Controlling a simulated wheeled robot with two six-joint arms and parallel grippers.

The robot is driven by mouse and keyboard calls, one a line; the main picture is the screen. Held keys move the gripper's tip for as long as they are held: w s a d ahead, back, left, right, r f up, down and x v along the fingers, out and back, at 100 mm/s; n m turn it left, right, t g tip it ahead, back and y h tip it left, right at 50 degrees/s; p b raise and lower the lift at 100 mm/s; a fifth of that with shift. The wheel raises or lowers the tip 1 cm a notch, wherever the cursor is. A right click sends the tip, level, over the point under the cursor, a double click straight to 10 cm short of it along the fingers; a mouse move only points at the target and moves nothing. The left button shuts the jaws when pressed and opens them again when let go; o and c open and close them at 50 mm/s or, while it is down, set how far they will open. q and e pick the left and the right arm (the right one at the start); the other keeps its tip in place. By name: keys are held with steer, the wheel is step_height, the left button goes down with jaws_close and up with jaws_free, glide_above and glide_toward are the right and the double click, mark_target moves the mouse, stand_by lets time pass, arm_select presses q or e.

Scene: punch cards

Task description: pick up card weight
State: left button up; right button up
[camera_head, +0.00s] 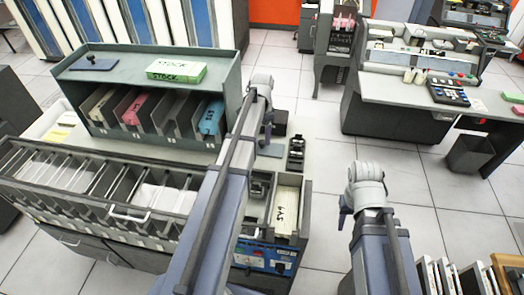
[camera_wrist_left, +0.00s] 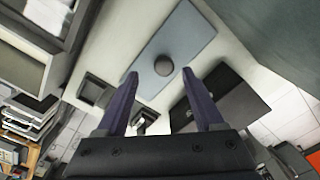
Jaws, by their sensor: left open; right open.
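In the left wrist view the card weight, a flat blue-grey plate (camera_wrist_left: 188,30) with a round dark knob (camera_wrist_left: 163,65), lies on a cream tabletop. My left gripper (camera_wrist_left: 163,82) is open, its two fingers apart, with the knob between and just beyond their tips in the picture; it does not hold it. In the head view my left gripper (camera_head: 267,133) is over the tabletop right of the green card rack, and my arm hides much there. A similar dark plate with a knob (camera_head: 93,63) lies on the rack's top. My right gripper (camera_head: 345,208) is open and empty over the floor.
The green rack (camera_head: 150,60) holds card stacks in slots, with a green stack (camera_head: 176,71) on top. A long grey card tray (camera_head: 90,190) stands in front. A dark box (camera_wrist_left: 245,103) is close right of the fingers.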

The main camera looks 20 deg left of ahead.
mark_target(262, 141)
arm_select(q)
steer(key=shift+w+a+f+b, duration=0.1)
steer(key=shift+a+f+b, duration=0.05)
steer(key=shift+f+b, duration=1.2)
steer(key=shift+w+a+f+b, duration=0.1)
steer(key=shift+f+b, duration=1.2)
steer(key=shift+r, duration=0.1)
jaws_close()
